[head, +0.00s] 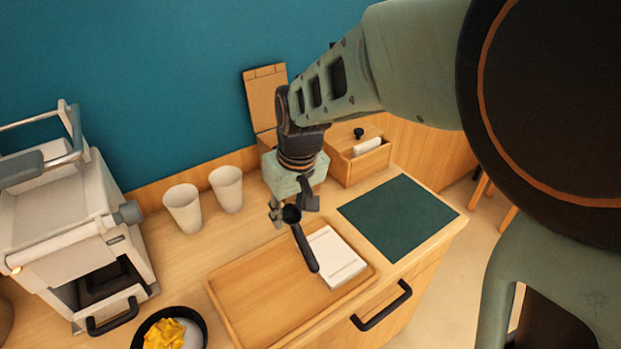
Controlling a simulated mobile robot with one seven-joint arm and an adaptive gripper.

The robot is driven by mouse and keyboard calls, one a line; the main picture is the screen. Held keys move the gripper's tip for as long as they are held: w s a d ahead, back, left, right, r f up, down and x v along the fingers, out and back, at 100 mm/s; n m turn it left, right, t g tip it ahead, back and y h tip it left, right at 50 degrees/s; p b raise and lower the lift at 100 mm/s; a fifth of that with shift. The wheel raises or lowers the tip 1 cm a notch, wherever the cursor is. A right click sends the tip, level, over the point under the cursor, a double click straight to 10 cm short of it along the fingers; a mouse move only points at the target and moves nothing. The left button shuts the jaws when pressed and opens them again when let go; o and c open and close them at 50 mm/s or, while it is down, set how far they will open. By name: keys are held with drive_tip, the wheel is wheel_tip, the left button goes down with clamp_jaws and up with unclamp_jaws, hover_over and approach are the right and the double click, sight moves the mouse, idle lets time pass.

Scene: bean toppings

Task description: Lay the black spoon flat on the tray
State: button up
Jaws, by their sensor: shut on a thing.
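The black spoon (304,246) is in my gripper (291,211), in the head view. Its round bowl is up at the fingers and its handle slants down and to the right. The handle's lower end overlaps the white folded cloth or pad in the picture; I cannot tell whether it touches. The wooden tray (250,300) lies on the counter below, with the white pad (334,257) at its right side. My gripper is above the tray's back edge, shut on the spoon. The fingertips are partly hidden by the spoon's bowl.
Two white cups (183,208) (227,189) stand behind the tray. A dark green mat (398,217) lies to the right. A white machine (75,220) stands at the left, and a black bowl (170,330) with yellow food sits at front left. A wooden box (358,165) is behind.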

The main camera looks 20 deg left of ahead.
drive_tip(key=shift+s+a+f, duration=0.1)
drive_tip(key=shift+s+a, duration=0.2)
drive_tip(key=shift+s, duration=0.3)
drive_tip(key=shift+s+d+f+b+x, duration=0.1)
drive_tip(key=shift+s+d+b+x, duration=0.15)
drive_tip(key=shift+b+x, duration=0.95)
drive_tip(key=shift+s+d+f+b+x, duration=0.1)
drive_tip(key=shift+d+b+x, duration=0.1)
drive_tip(key=shift+b+x, duration=1.05)
drive_tip(key=shift+s+d+b+x, duration=0.25)
drive_tip(key=shift+b+x, duration=0.5)
drive_tip(key=shift+x, duration=0.85)
drive_tip(key=shift+w, duration=0.1)
drive_tip(key=o, duration=0.9)
drive_tip(key=shift+o, duration=0.8)
drive_tip(key=o, duration=1.1)
drive_tip(key=shift+c, duration=0.2)
drive_tip(key=shift+r, duration=0.15)
drive_tip(key=shift+a+p+v, duration=0.1)
drive_tip(key=shift+p+v, duration=1.7)
drive_tip(key=shift+v, duration=0.65)
drive_tip(key=shift+a+p+v, duration=0.15)
drive_tip(key=shift+p+v, duration=1.6)
drive_tip(key=shift+v, duration=0.65)
